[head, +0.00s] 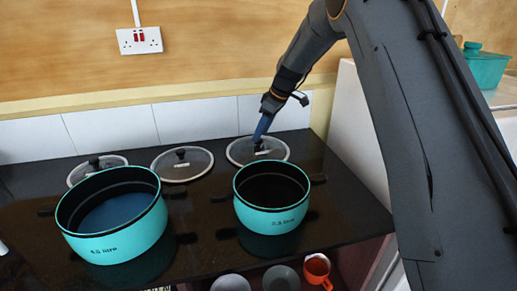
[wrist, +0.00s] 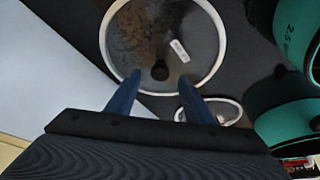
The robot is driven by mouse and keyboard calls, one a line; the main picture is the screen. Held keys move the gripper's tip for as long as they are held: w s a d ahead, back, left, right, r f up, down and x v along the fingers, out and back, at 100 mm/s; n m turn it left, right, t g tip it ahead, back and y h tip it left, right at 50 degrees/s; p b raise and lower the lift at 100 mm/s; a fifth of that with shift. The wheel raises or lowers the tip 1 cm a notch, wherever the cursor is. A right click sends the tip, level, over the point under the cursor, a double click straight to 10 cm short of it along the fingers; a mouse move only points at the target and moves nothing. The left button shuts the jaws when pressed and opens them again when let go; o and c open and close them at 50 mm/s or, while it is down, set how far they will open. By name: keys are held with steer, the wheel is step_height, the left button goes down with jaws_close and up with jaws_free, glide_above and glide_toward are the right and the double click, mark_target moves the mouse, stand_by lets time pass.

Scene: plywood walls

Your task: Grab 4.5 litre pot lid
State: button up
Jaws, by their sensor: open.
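Three round glass lids with dark knobs lie along the back of the black counter: a left lid (head: 84,174), a middle lid (head: 170,168) and a right lid (head: 277,151). My gripper (head: 259,136) is at the right lid, by its knob. In the wrist view a pale-rimmed lid (wrist: 135,35) with a white label fills the upper middle. My open gripper (wrist: 161,79) has one blue finger on each side of the dark knob (wrist: 160,71), not visibly touching it. The lid's label is too small to read.
A large teal pot (head: 120,240) stands front left and a smaller teal pot (head: 270,218) stands just in front of the right lid. Tiled wall (head: 110,128) is close behind the lids. An orange mug (head: 316,268) sits below the counter.

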mark_target(258, 145)
steer(key=shift+p+x, duration=0.35)
steer(key=shift+x, duration=1)
steer(key=shift+d, duration=0.1)
steer(key=shift+c, duration=0.2)
jaws_close()
